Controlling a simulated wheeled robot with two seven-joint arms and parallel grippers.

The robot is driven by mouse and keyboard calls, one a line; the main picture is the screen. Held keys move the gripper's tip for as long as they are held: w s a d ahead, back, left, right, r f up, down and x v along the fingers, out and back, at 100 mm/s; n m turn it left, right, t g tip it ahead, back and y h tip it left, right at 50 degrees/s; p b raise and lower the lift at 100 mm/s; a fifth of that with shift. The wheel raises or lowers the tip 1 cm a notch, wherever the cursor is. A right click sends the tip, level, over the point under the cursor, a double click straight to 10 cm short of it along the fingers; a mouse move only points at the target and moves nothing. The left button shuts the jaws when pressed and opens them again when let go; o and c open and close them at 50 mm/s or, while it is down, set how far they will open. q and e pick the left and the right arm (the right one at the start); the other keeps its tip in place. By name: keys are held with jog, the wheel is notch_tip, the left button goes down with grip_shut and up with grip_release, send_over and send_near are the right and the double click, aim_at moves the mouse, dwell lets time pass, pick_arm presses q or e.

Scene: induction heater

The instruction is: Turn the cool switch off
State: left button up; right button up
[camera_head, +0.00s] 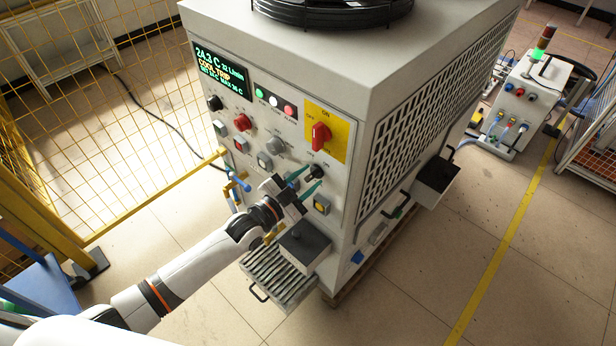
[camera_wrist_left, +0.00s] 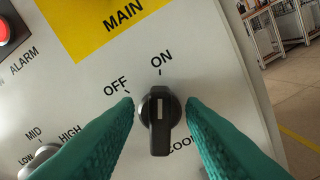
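The cool switch is a black rotary knob (camera_wrist_left: 158,135) with a white mark, below the ON and OFF labels on the cabinet's front panel. Its mark points up towards ON in the left wrist view. The knob also shows in the head view (camera_head: 315,171), below the yellow plate. My left gripper (camera_wrist_left: 160,104) has two green fingers, one on each side of the knob, with narrow gaps visible between fingertips and knob. It is open; its fingers also reach the panel area in the head view (camera_head: 312,176). My right gripper is not in view.
A red main switch (camera_head: 320,136) sits on a yellow plate above the knob. A grey knob (camera_head: 275,146) lies to its left, and a yellow-framed button (camera_head: 321,205) below. A dark-topped box (camera_head: 304,240) juts from the cabinet's lower front. Yellow mesh fencing (camera_head: 120,120) stands at left.

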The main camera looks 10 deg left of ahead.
pick_arm(q)
jog(key=shift+w+d, duration=0.2)
jog(key=shift+w, duration=0.1)
grip_shut()
